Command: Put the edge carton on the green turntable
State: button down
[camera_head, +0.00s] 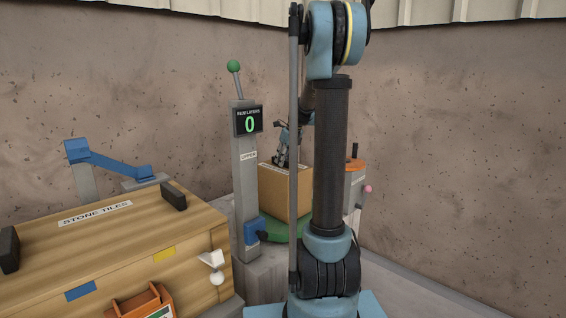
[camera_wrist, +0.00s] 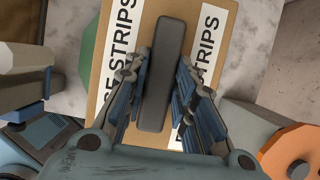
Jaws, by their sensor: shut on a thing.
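The edge carton (camera_head: 283,193) is a brown box with white labels; "STRIPS" is readable on its top in the wrist view (camera_wrist: 166,12). A dark bar handle (camera_wrist: 160,75) runs across its top. My gripper (camera_head: 282,163) is shut on this handle from above, with its fingers on both sides of the bar in the wrist view (camera_wrist: 160,88). The green turntable (camera_head: 290,231) is directly below the carton, and a green edge (camera_wrist: 92,45) shows beside it. I cannot tell whether the carton rests on it or hangs just above. My arm hides the carton's right part.
A grey post (camera_head: 246,185) with a green knob and a display reading 0 stands left of the carton. A wooden "STONE TILES" crate (camera_head: 120,235) is at front left. An orange-topped grey unit (camera_head: 355,175) stands close right. Walls close the back.

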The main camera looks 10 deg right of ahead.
jog(key=shift+f, duration=0.15)
jog(key=c, duration=1.3)
grip_release()
jog(key=v, duration=1.2)
jog(key=s+a+f+n, duration=0.1)
jog(key=s+f+n, duration=0.2)
jog(key=s+n, duration=0.35)
jog(key=s+a+f+n+g+h, duration=0.1)
jog(key=s+f+n, duration=0.25)
jog(key=s, duration=0.55)
jog(key=s+a+f+n, duration=0.2)
jog(key=s+n, duration=0.3)
jog(key=s, duration=0.3)
jog(key=s+f+n, duration=0.4)
jog(key=s, duration=0.1)
jog(key=s+f+n+h, duration=0.1)
jog(key=s+f+n, duration=0.4)
jog(key=s, duration=0.1)
jog(key=s+d+f+n, duration=0.1)
jog(key=s+f+n, duration=0.4)
jog(key=shift+s+h, duration=0.3)
